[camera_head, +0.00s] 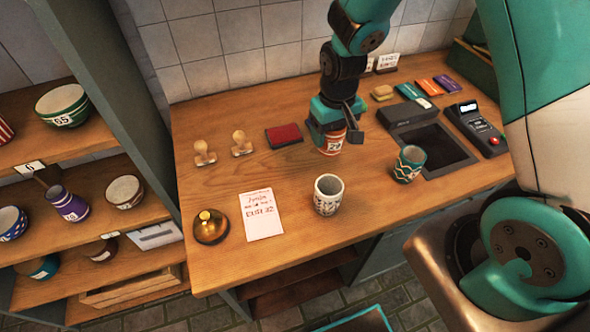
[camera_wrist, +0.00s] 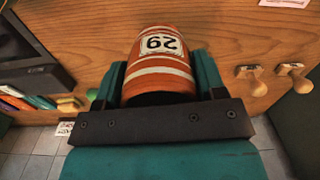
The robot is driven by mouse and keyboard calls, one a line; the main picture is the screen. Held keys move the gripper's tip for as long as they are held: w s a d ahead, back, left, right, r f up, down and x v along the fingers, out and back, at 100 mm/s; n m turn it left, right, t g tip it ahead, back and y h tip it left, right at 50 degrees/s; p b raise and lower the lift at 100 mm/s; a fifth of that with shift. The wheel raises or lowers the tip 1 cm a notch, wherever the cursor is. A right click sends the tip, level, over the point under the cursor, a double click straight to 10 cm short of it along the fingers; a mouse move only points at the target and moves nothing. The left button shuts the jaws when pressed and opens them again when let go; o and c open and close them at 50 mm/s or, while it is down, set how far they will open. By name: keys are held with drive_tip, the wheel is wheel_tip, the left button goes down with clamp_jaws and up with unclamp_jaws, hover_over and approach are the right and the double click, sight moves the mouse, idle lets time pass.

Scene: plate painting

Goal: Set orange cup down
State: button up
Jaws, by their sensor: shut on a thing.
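The orange cup (camera_wrist: 160,68) has white stripes and a white label reading 29, and fills the middle of the wrist view. My gripper (camera_wrist: 158,90) is shut on it, with a teal finger on each side. In the head view my gripper (camera_head: 331,130) points down over the wooden counter, and the lower part of the orange cup (camera_head: 331,147) shows below the fingers. Whether the cup's base touches the counter (camera_head: 290,180) I cannot tell.
A white patterned cup (camera_head: 328,195) and a teal zigzag cup (camera_head: 409,164) stand nearby. Shelves with bowls stand left.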

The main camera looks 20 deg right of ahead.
drive_tip(key=s+a+r+n+b, duration=0.1)
drive_tip(key=a+r, duration=0.3)
drive_tip(key=r, duration=0.2)
drive_tip(key=s+a+r+n, duration=0.1)
drive_tip(key=a+r, duration=0.2)
drive_tip(key=r, duration=0.3)
drive_tip(key=f+p, duration=0.1)
drive_tip(key=f, duration=0.5)
drive_tip(key=f+p, duration=0.1)
drive_tip(key=f, duration=0.6)
drive_tip(key=f+p, duration=0.1)
drive_tip(key=f, duration=0.5)
drive_tip(key=shift+s+a+f, duration=0.15)
drive_tip(key=shift+a, duration=0.1)
drive_tip(key=shift+f, duration=0.15)
drive_tip(key=o, duration=1)
drive_tip(key=shift+o, duration=0.2)
